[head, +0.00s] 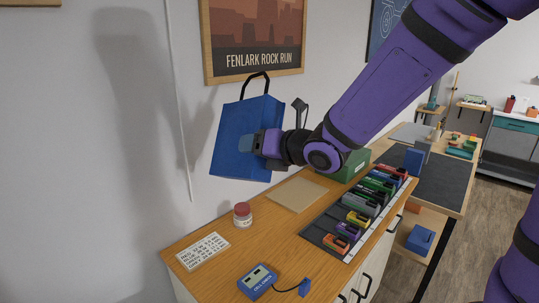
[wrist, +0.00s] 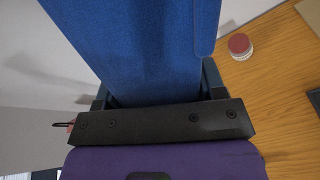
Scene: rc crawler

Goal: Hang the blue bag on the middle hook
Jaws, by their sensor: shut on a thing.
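The blue bag (head: 235,128) hangs upright in the air in front of the wall, with its dark handle loop (head: 254,80) standing above it. My gripper (head: 258,143) is shut on the bag's right side in the head view. In the wrist view the blue bag (wrist: 140,45) fills the space between the fingers of my gripper (wrist: 158,90). The bag is above the wooden cabinet top and apart from it. I see no hook in either view, so I cannot tell where the middle hook is.
The wooden cabinet top (head: 215,272) below holds a red-lidded jar (head: 242,214), a label card (head: 202,251), a blue charger (head: 257,281), a flat tan board (head: 297,194) and a dark rack (head: 318,229) with several coloured packs. A framed poster (head: 255,40) is on the wall behind.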

